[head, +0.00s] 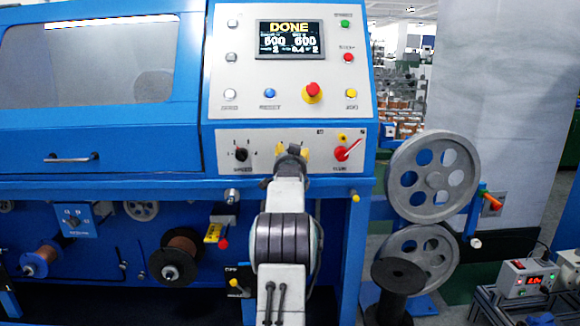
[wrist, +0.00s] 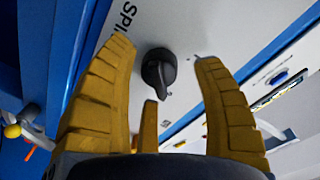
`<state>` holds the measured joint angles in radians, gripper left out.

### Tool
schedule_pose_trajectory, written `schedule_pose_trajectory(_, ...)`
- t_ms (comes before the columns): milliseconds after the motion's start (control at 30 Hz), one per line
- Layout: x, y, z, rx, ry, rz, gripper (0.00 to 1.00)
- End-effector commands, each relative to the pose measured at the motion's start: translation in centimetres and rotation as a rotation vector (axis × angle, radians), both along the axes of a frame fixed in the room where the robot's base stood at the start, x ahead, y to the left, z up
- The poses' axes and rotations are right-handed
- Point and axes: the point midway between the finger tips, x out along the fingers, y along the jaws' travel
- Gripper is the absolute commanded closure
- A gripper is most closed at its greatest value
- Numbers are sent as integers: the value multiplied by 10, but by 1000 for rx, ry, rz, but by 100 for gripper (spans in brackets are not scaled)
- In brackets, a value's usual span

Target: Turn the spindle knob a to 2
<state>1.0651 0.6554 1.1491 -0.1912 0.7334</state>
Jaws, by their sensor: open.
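A black spindle knob (wrist: 159,72) with a pointer-like grip shows in the wrist view on a light panel. The grip's narrow end points down and slightly right in that view.
On the lower panel (head: 214,165), a black selector (head: 241,154) is left of my gripper and a red knob (head: 345,153) right of it. Above are several buttons and a display (head: 290,40) reading "DONE". Grey pulleys (head: 433,177) stand at the right.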

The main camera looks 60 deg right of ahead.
Motion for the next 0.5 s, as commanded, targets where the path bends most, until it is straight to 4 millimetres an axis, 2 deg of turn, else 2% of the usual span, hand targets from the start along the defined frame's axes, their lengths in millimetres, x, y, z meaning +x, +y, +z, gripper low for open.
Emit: schedule_pose_trajectory(500, -29, 54, 3, 0, 0, 1, 39)
